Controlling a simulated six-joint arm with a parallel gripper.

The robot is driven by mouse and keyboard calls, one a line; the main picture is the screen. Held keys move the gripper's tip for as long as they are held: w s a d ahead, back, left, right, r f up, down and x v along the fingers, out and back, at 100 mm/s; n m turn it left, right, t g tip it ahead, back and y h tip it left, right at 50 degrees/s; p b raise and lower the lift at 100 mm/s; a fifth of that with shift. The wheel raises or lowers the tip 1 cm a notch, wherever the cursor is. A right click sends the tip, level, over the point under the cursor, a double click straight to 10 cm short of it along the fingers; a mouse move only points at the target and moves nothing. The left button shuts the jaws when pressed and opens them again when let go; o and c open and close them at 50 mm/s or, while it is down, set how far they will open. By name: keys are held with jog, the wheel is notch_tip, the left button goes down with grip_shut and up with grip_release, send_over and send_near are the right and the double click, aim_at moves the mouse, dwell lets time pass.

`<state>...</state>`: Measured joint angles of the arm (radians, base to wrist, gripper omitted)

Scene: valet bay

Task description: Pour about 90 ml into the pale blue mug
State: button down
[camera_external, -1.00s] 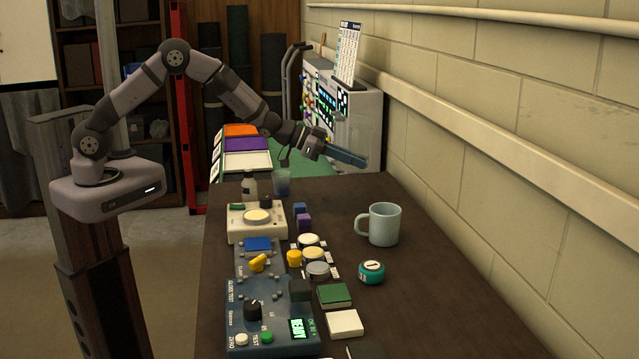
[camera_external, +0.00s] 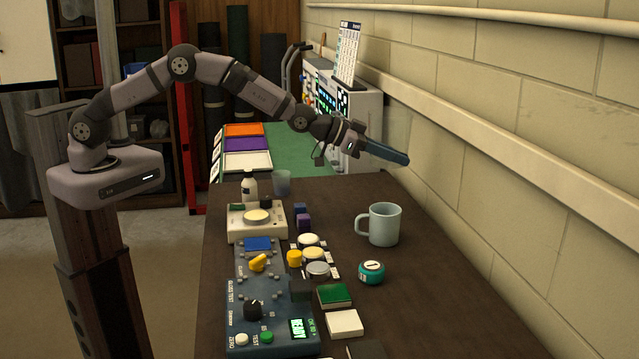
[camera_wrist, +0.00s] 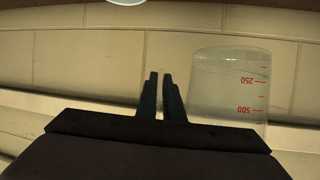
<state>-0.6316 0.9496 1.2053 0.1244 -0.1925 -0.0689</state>
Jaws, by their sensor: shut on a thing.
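The pale blue mug (camera_external: 384,226) stands upright on the dark bench, its handle to the left. My gripper (camera_external: 356,140) is above and beyond it, shut on a clear measuring jug (camera_external: 397,132). A blue-grey strip runs along the jug's lower side; I cannot tell whether it is liquid. In the wrist view my gripper's narrow fingers (camera_wrist: 161,95) are close together. The jug (camera_wrist: 228,85) is just right of them, with red 250 and 500 marks upside down. The gripped part is hidden. No stream into the mug is visible.
A teal round tin (camera_external: 372,271) sits in front of the mug. Blue and cream devices (camera_external: 270,300), a white bottle (camera_external: 249,186) and a translucent cup (camera_external: 283,181) are to the left. The block wall (camera_external: 540,150) is close on the right. Bench around the mug's right is clear.

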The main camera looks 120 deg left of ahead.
jog(key=w+d+f+p, duration=0.1)
jog(key=w+d+p, duration=0.1)
jog(key=w+d, duration=0.3)
jog(key=w+d+f+p, duration=0.1)
jog(key=w+d, duration=0.4)
jog(key=d, duration=0.9)
jog(key=w+d+f+p, duration=0.2)
jog(key=w+d, duration=0.3)
jog(key=d, duration=0.4)
jog(key=shift+w+d+m+t+h+p, duration=0.3)
jog(key=shift+w+m+p, duration=0.1)
jog(key=shift+p, duration=0.35)
jog(key=shift+s+a+n+p, duration=0.15)
jog(key=shift+n+p, duration=0.25)
jog(key=shift+p, duration=0.05)
